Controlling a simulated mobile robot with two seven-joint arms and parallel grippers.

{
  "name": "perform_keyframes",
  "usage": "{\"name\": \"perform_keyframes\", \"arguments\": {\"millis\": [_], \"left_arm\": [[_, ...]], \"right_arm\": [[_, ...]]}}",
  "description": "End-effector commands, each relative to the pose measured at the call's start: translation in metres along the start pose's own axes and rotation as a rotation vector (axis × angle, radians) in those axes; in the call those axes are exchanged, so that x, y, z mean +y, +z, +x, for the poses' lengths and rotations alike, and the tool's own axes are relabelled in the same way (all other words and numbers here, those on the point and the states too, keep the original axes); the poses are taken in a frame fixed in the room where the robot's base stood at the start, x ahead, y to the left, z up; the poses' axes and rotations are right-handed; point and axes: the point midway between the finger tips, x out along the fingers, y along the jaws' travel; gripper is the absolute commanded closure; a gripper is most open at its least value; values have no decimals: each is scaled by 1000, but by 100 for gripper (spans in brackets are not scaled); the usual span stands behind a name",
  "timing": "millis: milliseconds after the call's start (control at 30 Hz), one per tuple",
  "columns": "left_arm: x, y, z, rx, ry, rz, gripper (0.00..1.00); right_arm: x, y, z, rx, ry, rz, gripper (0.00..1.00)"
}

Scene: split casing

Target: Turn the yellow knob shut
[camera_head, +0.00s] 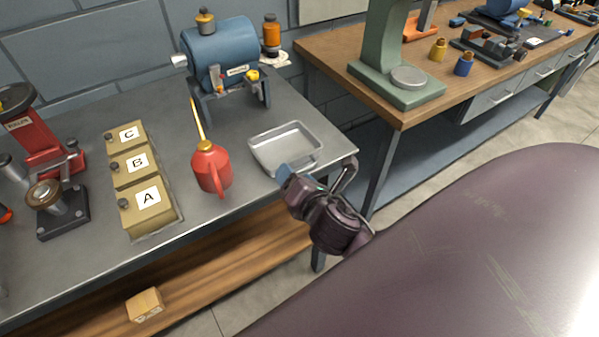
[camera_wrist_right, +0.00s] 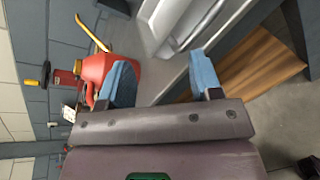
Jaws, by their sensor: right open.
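A small yellow knob (camera_head: 252,75) is on the front of the blue tank (camera_head: 222,55), low on its right side, above the dark stand. A red lever sits left of the knob. My right gripper (camera_head: 287,174) is at the bench's front edge by the grey tray, well in front of and below the knob. Its blue fingers are apart, with nothing held between them; they also show in the right wrist view (camera_wrist_right: 161,60). I cannot identify the knob in the wrist view. My left gripper is not in view.
A red oil can (camera_head: 210,168) with a long yellow spout stands between the gripper and the tank's left side. A grey tray (camera_head: 258,159) lies beside the gripper. Boxes A (camera_head: 148,205), B and C are at left. Bare bench lies between tank and tray.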

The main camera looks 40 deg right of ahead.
Motion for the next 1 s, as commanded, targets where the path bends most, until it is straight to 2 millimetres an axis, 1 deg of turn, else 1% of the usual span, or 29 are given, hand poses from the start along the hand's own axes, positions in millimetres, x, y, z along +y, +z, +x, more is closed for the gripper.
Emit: {"name": "perform_keyframes", "arguments": {"millis": [100, 233, 767, 867, 967, 1000], "left_arm": [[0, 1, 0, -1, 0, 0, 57], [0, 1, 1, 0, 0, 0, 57], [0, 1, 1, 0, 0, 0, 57], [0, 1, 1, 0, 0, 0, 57], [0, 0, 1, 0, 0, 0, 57], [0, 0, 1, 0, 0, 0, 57]], "right_arm": [[-9, -6, -1, 22, -13, 81, 41], [-12, -10, -2, 33, -18, 129, 41], [-14, -11, -2, 40, -22, 157, 41], [-20, -16, -3, 57, -31, 237, 41], [-30, -26, -5, 90, -51, 413, 41], [-35, -30, -6, 105, -62, 505, 41]]}}
